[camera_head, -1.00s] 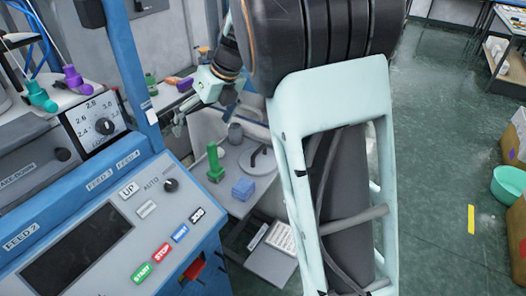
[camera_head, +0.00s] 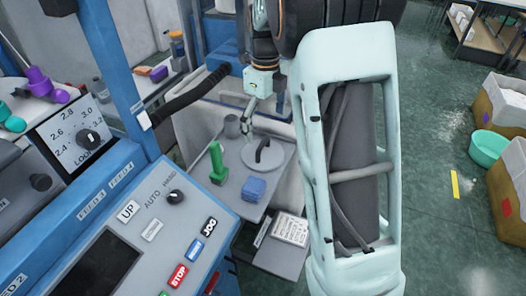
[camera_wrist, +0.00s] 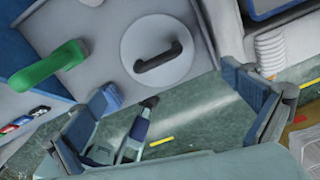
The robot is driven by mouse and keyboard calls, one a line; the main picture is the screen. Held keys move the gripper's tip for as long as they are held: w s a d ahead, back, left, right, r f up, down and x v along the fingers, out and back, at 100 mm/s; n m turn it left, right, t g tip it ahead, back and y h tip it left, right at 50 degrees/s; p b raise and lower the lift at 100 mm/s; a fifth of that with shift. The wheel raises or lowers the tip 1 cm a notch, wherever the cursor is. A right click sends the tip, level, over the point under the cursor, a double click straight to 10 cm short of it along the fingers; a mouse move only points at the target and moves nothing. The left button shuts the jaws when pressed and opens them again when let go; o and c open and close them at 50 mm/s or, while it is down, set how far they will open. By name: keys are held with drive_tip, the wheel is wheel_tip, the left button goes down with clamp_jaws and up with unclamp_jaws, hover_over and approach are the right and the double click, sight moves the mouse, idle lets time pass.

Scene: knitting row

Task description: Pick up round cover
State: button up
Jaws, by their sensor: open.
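The round cover (camera_wrist: 137,41) is a light grey disc with a dark bar handle (camera_wrist: 158,57) across it. It lies flat on a grey tray-like surface. In the head view the round cover (camera_head: 252,159) sits right of a green-handled tool (camera_head: 217,163). My gripper (camera_head: 247,130) hangs just above and left of the cover in the head view. In the wrist view my gripper (camera_wrist: 178,112) has its two blue-padded fingers wide apart with nothing between them. The cover is beyond the fingertips and not touched.
A blue block (camera_head: 253,188) stands beside the green tool and cover. The blue machine panel (camera_head: 120,220) rises at the left. A book (camera_head: 290,230) lies on a lower shelf. Open green floor (camera_head: 430,120) is at the right.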

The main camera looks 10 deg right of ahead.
sight(265, 144)
wheel_tip(265, 144, down, 9)
drive_tip(key=shift+s+a+f, duration=0.1)
drive_tip(key=shift+a, duration=0.05)
idle(0.4)
drive_tip(key=shift+c, duration=0.4)
drive_tip(key=shift+s, duration=0.1)
drive_tip(key=c, duration=1.9)
